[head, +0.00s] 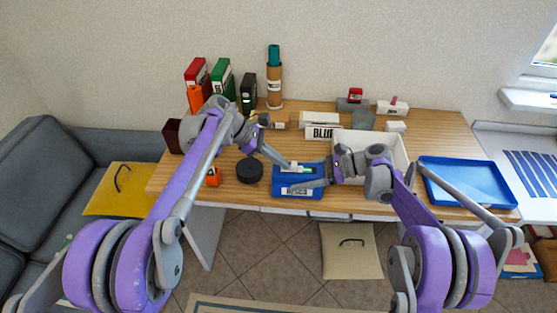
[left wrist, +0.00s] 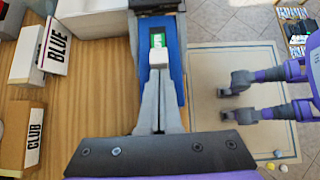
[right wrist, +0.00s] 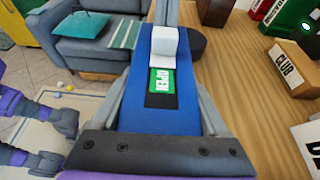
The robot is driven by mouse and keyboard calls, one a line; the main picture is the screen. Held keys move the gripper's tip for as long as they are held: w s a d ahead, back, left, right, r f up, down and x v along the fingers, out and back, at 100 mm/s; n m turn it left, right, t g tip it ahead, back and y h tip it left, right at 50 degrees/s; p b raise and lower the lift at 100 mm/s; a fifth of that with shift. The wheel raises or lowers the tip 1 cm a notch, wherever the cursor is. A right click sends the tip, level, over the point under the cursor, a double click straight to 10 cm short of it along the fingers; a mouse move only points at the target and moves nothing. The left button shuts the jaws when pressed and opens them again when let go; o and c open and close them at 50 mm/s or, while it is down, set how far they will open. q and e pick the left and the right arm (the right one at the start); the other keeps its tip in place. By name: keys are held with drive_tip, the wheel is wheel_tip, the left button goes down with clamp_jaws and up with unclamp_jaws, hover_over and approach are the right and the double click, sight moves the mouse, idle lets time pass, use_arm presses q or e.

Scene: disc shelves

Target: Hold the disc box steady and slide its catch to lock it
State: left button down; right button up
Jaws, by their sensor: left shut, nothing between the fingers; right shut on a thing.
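The blue disc box (head: 284,190) lies near the table's front edge in the head view. Its white catch (right wrist: 164,41) stands up from a dark slot, beside a green label (right wrist: 162,81) that reads OPEN. My right gripper (head: 325,172) is shut across the box; in the right wrist view its fingers lie along both sides of the blue body (right wrist: 150,119). My left gripper (left wrist: 157,78) is shut and empty, its fingertips right at the catch (left wrist: 157,58). I cannot tell whether they touch it. The green label also shows in the left wrist view (left wrist: 157,41).
A black round thing (head: 250,170) and a small orange thing (head: 213,178) stand left of the box. A white bin (head: 398,150) is close behind my right gripper, with a BLUE sign (head: 320,133) beside it. A blue tray (head: 465,182) lies at the right.

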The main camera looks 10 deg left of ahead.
sight(295, 164)
use_arm(q)
drive_tip(key=shift+d, duration=1.65)
drive_tip(key=shift+a, duration=0.1)
use_arm(e)
drive_tip(key=shift+a, duration=0.1)
use_arm(q)
drive_tip(key=shift+a, duration=0.35)
drive_tip(key=a, duration=0.3)
drive_tip(key=v, duration=1)
drive_tip(key=shift+a, duration=0.15)
use_arm(e)
drive_tip(key=o, duration=1.5)
